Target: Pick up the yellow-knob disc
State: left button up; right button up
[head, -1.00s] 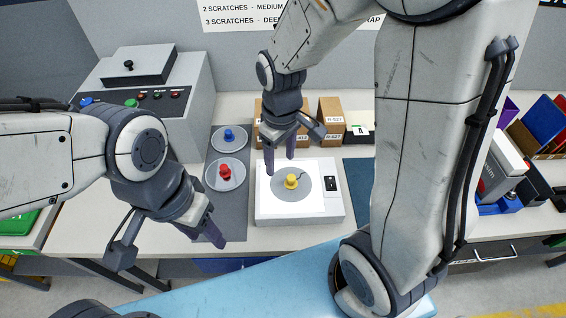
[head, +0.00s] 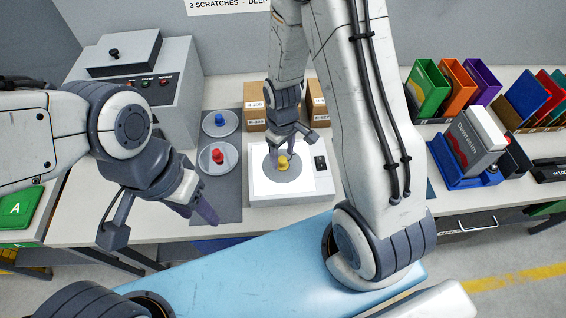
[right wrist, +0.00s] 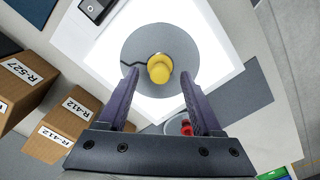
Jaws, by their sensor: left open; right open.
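The yellow-knob disc (head: 294,174) is a grey disc with a yellow knob, lying on the lit white top of a light box (head: 318,187). In the right wrist view the disc (right wrist: 138,52) shows a dark crooked scratch line beside the knob. My right gripper (head: 283,152) is open over the disc, its fingers reaching down by the knob. In the right wrist view its fingertips (right wrist: 158,72) are on either side of the knob, with gaps showing. My left gripper (head: 200,208) is open and empty, low over the table's front left.
A red-knob disc (head: 226,167) and a blue-knob disc (head: 232,129) lie on a grey mat (head: 230,197) left of the light box. Cardboard boxes (head: 255,107) stand behind it. A grey machine (head: 175,65) is at back left. A blue holder (head: 452,178) and coloured bins (head: 430,85) stand right.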

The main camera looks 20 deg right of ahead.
jog(key=shift+f, duration=0.45)
grip_shut()
dwell(1.1)
